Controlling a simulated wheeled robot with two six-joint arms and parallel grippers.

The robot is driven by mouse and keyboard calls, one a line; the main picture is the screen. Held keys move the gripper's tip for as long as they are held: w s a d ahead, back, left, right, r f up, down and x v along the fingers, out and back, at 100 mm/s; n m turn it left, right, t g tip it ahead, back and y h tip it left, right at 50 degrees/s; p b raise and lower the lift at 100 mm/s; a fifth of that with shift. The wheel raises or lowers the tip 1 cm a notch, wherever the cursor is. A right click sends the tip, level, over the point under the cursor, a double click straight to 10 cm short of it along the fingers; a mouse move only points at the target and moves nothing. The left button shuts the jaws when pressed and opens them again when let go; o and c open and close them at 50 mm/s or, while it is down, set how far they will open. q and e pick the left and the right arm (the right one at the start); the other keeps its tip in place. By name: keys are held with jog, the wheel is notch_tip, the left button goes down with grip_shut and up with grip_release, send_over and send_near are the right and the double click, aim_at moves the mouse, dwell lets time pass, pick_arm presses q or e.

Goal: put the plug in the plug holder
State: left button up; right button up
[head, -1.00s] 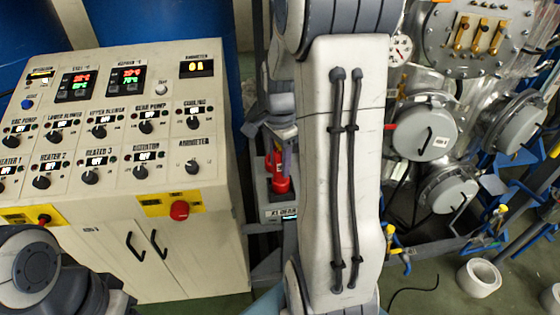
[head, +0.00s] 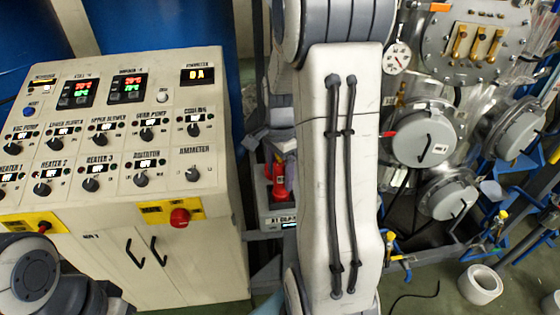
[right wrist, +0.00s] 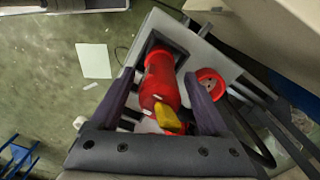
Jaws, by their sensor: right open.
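The red plug (right wrist: 161,82) lies between the spread dark fingers of my right gripper (right wrist: 160,76) in the right wrist view. Its far end meets a black bracket-like holder (right wrist: 177,45); I cannot tell how deep it sits. A yellow part (right wrist: 167,118) shows at its near end. In the head view the red plug (head: 279,182) shows below my right gripper (head: 268,140), which my arm partly covers. The gripper is open and I see no clear contact with the plug. My left gripper is not in view; only part of its arm shows.
A red round socket (right wrist: 211,84) sits right of the plug on a pale unit (right wrist: 200,50). The control cabinet (head: 190,245) stands close on the left in the head view. Grey round flanged vessels (head: 425,135) fill the right.

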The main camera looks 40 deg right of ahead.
notch_tip(320, 180, up, 12)
jog(key=shift+b, duration=0.95)
jog(key=s+a+f+n, duration=0.2)
jog(key=a+n, duration=0.5)
jog(key=a, duration=0.4)
jog(key=s+a+f+n, duration=0.2)
jog(key=a+n, duration=0.5)
jog(key=a, duration=0.4)
jog(key=s+a+f+n+y, duration=0.1)
jog(key=s+a+f+n, duration=0.4)
jog(key=s+a+n, duration=0.3)
jog(key=s+n, duration=0.4)
jog(key=shift+s+a+f+n, duration=0.2)
jog(key=shift+a+n, duration=0.1)
jog(key=shift+a, duration=0.1)
jog(key=shift+w, duration=0.1)
notch_tip(320, 180, down, 9)
jog(key=b, duration=0.8)
jog(key=shift+r+b, duration=0.2)
jog(key=shift+b, duration=0.1)
